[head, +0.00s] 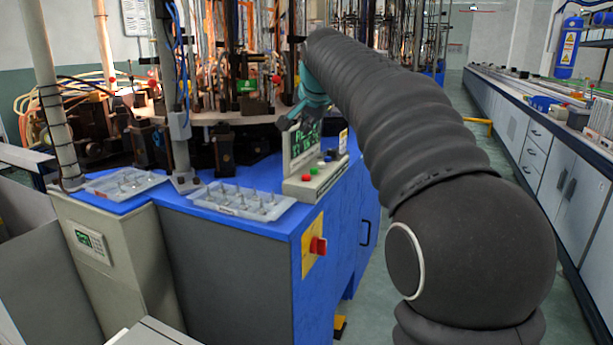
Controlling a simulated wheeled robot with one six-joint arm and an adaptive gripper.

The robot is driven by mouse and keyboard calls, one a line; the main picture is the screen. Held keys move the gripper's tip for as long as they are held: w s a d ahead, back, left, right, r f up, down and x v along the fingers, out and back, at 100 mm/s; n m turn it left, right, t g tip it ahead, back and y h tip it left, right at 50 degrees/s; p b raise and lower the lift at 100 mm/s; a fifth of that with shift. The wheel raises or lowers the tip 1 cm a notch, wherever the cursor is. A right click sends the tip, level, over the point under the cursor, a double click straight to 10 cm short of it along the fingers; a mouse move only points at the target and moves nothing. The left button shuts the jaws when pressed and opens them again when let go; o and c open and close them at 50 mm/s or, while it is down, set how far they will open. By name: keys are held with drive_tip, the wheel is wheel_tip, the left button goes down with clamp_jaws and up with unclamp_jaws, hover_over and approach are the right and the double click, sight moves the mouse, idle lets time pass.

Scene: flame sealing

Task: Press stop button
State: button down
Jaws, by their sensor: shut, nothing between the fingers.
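A small control panel (325,176) with a sloped light front stands on the blue machine cabinet, below a screen (304,138) with green text. On its front are a red button (306,178) and a green button (314,170), with small blue ones further right. No label reading stop is legible. My gripper (285,123) is shut and empty, at the upper left edge of the screen, above and apart from the buttons. Its fingertips are small and dark in this view. My dark sleeved arm reaches in from the right.
A red rotary switch (318,246) on a yellow plate is on the cabinet (225,265) side. Two trays (243,201) (125,183) of small parts lie on top. Glass tubes and burners stand behind. A long bench (535,130) runs along the right, with open floor between.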

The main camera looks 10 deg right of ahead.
drive_tip(key=shift+f, duration=0.2)
drive_tip(key=b, duration=0.7)
hover_over(307, 176)
wheel_tip(307, 176, down, 6)
drive_tip(key=shift+s+f, duration=0.15)
drive_tip(key=shift+f+b, duration=0.6)
drive_tip(key=shift+f, duration=0.5)
drive_tip(key=shift+f, duration=0.15)
drive_tip(key=shift+f, duration=0.25)
drive_tip(key=shift+f+b, duration=0.5)
drive_tip(key=shift+f, duration=0.05)
idle(0.7)
drive_tip(key=shift+r, duration=0.1)
drive_tip(key=shift+r+p, duration=0.9)
drive_tip(key=shift+p, duration=0.1)
